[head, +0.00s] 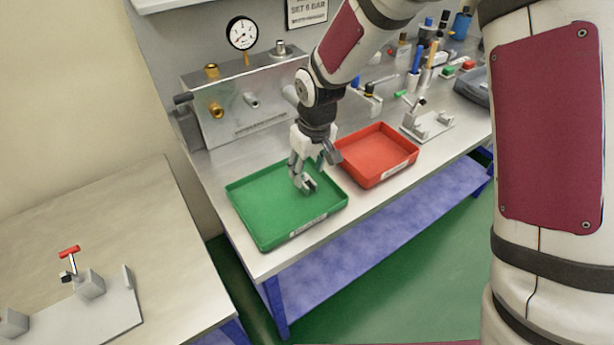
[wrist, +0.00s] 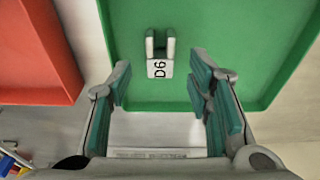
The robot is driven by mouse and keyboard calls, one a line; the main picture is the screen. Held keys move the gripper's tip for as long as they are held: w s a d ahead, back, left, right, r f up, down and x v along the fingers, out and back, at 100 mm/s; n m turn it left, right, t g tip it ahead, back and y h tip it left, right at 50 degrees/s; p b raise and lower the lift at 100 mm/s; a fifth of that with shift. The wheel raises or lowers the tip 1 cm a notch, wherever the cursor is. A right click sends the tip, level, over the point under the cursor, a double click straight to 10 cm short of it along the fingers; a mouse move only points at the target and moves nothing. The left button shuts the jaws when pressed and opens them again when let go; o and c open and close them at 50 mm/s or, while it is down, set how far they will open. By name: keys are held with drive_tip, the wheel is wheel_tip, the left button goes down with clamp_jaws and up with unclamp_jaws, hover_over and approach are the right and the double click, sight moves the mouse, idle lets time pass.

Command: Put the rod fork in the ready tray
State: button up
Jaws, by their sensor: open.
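A small grey rod fork (wrist: 159,68), two-pronged and marked D6, lies on the floor of the green tray (wrist: 265,100) in the wrist view. My gripper (head: 307,180) is over the green tray (head: 262,242) in the head view, pointing down. In the wrist view its two green-padded fingers are spread wide on either side of the fork's near end, with visible gaps and nothing between the pads. In the head view I cannot tell the fork from the fingertips. The green tray's front label is too small to read.
A red tray (head: 372,170) stands right of the green one on the steel bench. A metal block with a gauge (head: 242,33) stands behind. A fixture (head: 430,122) and tools stand at the back right. A lower-left table holds a red-handled clamp (head: 70,252).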

drive_tip(key=s+d+r+m+t, duration=0.1)
drive_tip(key=s+d+r, duration=0.25)
drive_tip(key=r, duration=0.35)
drive_tip(key=s+d+r+m+h, duration=0.1)
drive_tip(key=s+d+r, duration=0.2)
drive_tip(key=d+r, duration=0.3)
drive_tip(key=s+d+r+m+t, duration=0.1)
drive_tip(key=s+d+r, duration=0.2)
drive_tip(key=r, duration=0.5)
drive_tip(key=s+d+r+m, duration=0.2)
drive_tip(key=s+d, duration=0.1)
drive_tip(key=s, duration=0.4)
drive_tip(key=s+d+r+m+t, duration=0.1)
drive_tip(key=s+d, duration=0.2)
drive_tip(key=s, duration=0.4)
drive_tip(key=shift+s+d+r+m+t, duration=0.3)
drive_tip(key=shift+s+d+r+m, duration=0.05)
drive_tip(key=shift+s+d+m, duration=0.05)
